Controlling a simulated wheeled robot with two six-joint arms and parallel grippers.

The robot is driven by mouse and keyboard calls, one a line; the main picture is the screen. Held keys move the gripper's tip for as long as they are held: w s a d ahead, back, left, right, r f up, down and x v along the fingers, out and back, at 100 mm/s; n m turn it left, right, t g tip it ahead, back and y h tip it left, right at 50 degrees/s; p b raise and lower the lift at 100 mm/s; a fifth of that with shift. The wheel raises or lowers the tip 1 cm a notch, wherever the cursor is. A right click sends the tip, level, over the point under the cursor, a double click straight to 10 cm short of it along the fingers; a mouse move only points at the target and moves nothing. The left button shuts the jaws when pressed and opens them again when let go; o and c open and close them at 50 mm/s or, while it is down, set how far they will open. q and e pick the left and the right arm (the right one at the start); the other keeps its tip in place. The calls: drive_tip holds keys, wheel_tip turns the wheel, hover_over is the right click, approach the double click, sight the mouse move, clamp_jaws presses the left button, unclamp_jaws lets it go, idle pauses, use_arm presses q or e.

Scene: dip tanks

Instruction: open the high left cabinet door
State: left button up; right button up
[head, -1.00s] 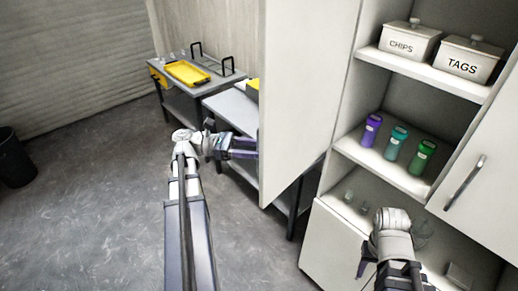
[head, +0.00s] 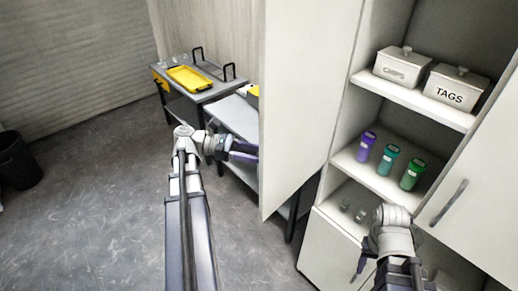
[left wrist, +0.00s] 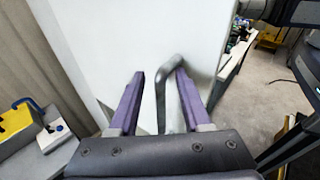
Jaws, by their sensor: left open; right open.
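The high left cabinet door (head: 308,100) stands wide open, its panel swung out to the left of the shelves in the head view. In the left wrist view the door panel (left wrist: 130,35) fills the middle, with its grey bar handle (left wrist: 161,95) between the two purple fingers of my open left gripper (left wrist: 159,76). The handle is nearer the right finger; I cannot tell whether they touch. In the head view my left gripper (head: 243,151) is partly hidden behind the door. My right gripper (head: 364,262) is open and low in front of the cabinet.
The shelves hold a CHIPS box (head: 400,66), a TAGS box (head: 455,87), purple (head: 366,146), teal (head: 388,160) and green (head: 412,174) containers, and small glasses. A bench with a yellow tray (head: 187,77) and a black bin (head: 17,160) stand left.

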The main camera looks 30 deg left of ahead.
use_arm(q)
drive_tip(key=shift+w+r, duration=0.15)
drive_tip(key=shift+r, duration=0.15)
drive_tip(key=w+a, duration=0.3)
drive_tip(key=a, duration=0.5)
idle(0.8)
drive_tip(key=shift+a, duration=0.1)
drive_tip(key=shift+c, duration=0.2)
